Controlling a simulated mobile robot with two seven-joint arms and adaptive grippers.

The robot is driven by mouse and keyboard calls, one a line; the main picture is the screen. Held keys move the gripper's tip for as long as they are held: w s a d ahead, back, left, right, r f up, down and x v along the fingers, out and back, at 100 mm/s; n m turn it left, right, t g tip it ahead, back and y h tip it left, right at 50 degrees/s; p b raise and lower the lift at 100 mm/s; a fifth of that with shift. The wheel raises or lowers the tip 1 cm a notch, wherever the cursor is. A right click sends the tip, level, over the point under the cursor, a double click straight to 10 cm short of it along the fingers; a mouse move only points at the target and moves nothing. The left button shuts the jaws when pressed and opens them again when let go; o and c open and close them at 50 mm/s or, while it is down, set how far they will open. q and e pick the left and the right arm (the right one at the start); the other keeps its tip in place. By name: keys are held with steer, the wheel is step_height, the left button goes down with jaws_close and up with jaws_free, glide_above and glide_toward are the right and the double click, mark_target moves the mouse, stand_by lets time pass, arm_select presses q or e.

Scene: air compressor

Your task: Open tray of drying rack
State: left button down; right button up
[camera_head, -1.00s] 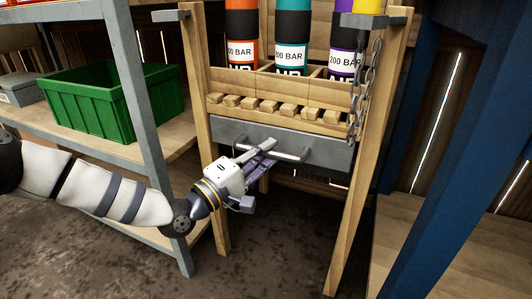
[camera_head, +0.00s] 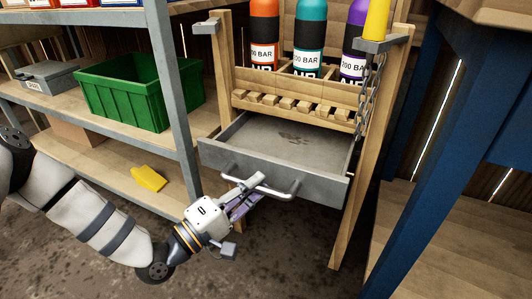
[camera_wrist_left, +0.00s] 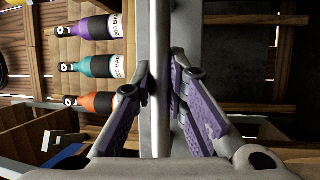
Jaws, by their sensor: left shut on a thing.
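The grey metal tray (camera_head: 312,146) of the wooden drying rack (camera_head: 229,62) is pulled out, and its bare inside shows. Its front panel carries a grey bar handle (camera_head: 278,191), which runs vertically in the left wrist view (camera_wrist_left: 160,125). My left gripper (camera_head: 251,188) is shut on the tray handle near its left part. In the left wrist view its purple-padded fingers (camera_wrist_left: 161,82) lie on both sides of the bar. My right gripper is in neither view.
Orange, teal and purple gas cylinders (camera_head: 310,32) stand in the rack above the tray. A chain (camera_head: 370,92) hangs at its right. A metal shelf with a green crate (camera_head: 125,93) stands left, with a yellow object (camera_head: 148,178) below. A blue post (camera_head: 425,150) stands right.

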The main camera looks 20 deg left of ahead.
arm_select(q)
steer(key=s+p, duration=0.2)
steer(key=s, duration=0.7)
steer(key=shift+a, duration=0.15)
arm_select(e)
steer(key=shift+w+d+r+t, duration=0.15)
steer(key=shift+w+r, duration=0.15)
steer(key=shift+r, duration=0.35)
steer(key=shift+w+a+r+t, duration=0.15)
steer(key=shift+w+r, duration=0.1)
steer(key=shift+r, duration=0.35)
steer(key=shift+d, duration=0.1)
arm_select(q)
steer(key=c, duration=1.6)
jaws_free()
steer(key=shift+o, duration=0.2)
steer(key=v, duration=1.2)
